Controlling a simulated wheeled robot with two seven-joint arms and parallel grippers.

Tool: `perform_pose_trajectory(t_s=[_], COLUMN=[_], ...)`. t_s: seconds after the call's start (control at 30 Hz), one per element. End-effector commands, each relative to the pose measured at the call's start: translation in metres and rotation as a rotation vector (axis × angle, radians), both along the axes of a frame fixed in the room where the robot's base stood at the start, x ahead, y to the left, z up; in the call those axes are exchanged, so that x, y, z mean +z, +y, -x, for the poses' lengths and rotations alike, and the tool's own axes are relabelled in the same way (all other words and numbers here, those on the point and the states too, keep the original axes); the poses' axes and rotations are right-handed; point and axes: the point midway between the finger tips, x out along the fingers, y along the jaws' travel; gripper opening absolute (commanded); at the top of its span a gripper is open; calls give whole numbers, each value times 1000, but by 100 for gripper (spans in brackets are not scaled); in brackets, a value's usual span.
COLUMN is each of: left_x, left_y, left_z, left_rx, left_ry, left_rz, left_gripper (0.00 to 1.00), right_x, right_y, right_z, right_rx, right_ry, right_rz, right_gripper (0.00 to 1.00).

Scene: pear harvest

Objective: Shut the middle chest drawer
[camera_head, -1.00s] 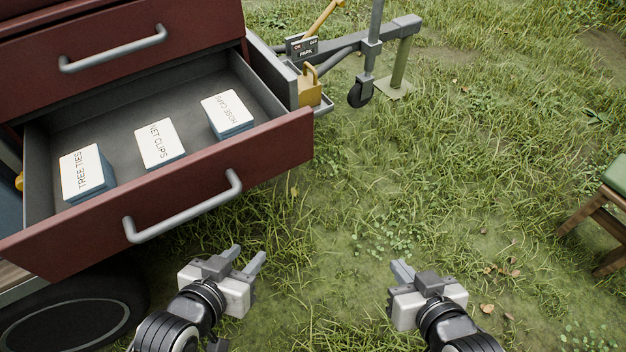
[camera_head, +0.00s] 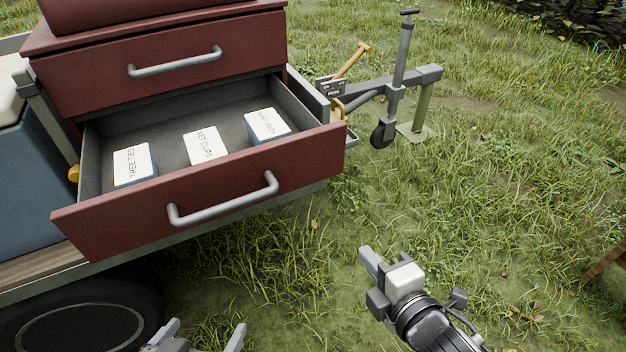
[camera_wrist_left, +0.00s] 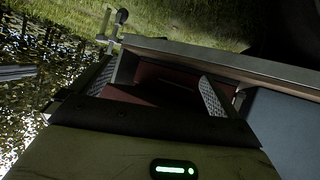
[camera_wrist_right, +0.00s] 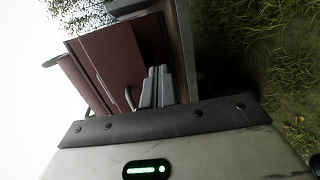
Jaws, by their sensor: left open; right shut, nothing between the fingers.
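The dark red chest's open drawer (camera_head: 100,226) is pulled far out below a shut drawer (camera_head: 110,80) in the head view. Its grey bar handle (camera_head: 224,206) is on the front panel. My right gripper (camera_head: 369,260) is shut and empty over the grass, right of and below the drawer. Its closed fingers show in the right wrist view (camera_wrist_right: 155,88).
Labelled boxes, Tree Ties (camera_head: 134,165), Net Clips (camera_head: 206,146) and a third (camera_head: 267,126), lie in the drawer. The chest stands on a trailer with a wheel (camera_head: 80,325) below and a hitch with a jack (camera_head: 398,85) behind right.

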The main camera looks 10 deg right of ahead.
Motion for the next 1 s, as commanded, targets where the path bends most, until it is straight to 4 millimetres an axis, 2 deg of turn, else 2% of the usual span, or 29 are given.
perform_pose_trajectory(t_s=[0.03,0.1,0.2,0.3,0.4,0.57,0.67,1.0], left_x=[-6,-8,-12,-12,-10,-8,-5,-4], left_y=[-1,-1,-2,-2,-3,-3,-4,-4], left_z=[0,1,4,4,3,3,3,3], left_rx=[0,-1,-1,0,0,0,0,2], left_ry=[-5,-7,-5,-9,-17,-18,-18,-9], left_rz=[4,9,14,21,24,27,28,30], left_gripper=[100,100,100,100,100,100,100,100], right_x=[6,19,34,46,53,57,59,58], right_y=[1,4,9,12,14,18,21,44], right_z=[-8,-15,-22,-25,-27,-34,-47,-115], right_rx=[73,156,233,270,287,293,290,289], right_ry=[-109,-250,-418,-538,-608,-642,-643,-641], right_rz=[227,536,911,1189,1357,1447,1447,1442], right_gripper=[0,0,0,0,0,0,0,0])
